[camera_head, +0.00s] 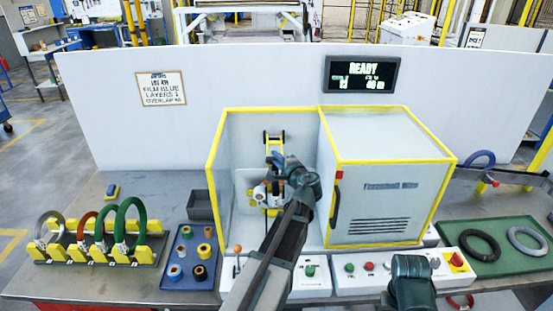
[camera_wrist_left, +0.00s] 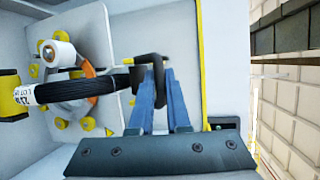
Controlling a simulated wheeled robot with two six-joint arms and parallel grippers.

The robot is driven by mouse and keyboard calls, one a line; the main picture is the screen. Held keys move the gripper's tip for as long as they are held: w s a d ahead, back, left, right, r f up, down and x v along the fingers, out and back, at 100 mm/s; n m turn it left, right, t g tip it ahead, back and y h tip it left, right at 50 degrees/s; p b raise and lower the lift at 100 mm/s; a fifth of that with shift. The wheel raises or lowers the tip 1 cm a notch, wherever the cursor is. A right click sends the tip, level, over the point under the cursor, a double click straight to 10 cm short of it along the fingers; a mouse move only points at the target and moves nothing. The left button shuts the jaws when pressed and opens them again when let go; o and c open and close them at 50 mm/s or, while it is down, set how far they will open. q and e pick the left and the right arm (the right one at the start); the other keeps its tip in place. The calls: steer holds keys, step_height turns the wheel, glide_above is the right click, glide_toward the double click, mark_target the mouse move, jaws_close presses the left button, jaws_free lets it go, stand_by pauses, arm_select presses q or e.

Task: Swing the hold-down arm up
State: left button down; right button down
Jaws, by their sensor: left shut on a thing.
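The left gripper (camera_head: 279,162) is inside the open, yellow-edged booth of the wrapping machine. In the left wrist view its two blue fingers (camera_wrist_left: 158,98) are shut on a dark hooked handle (camera_wrist_left: 151,64), which I take to be the hold-down arm's. A black coil (camera_wrist_left: 85,88) with a white lot label sits left of the fingers, seen nearly edge-on, in front of a pale plate with yellow knobs. A white roller (camera_wrist_left: 58,54) is just above the coil. In the head view my gripper and forearm hide much of this mechanism.
The closed cabinet (camera_head: 385,200) stands directly right of the booth. Button panels line the bench front. The display reads READY.

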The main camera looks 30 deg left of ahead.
arm_select(q)
steer(key=w+a+r+g+h+p, duration=0.1)
steer(key=w+a+r+p, duration=0.3)
steer(key=r+p, duration=0.5)
steer(key=w+a+r+g+h+p, duration=0.15)
steer(key=w+r+p, duration=0.4)
steer(key=p, duration=0.55)
steer(key=w+a+r+m+g+h+p, duration=0.1)
steer(key=w+a+r+p, duration=0.2)
steer(key=w+a+p, duration=0.2)
steer(key=shift+w+a+m+p, duration=0.35)
steer(key=shift+w+p, duration=0.65)
steer(key=shift+w, duration=0.95)
steer(key=c, duration=0.9)
jaws_free()
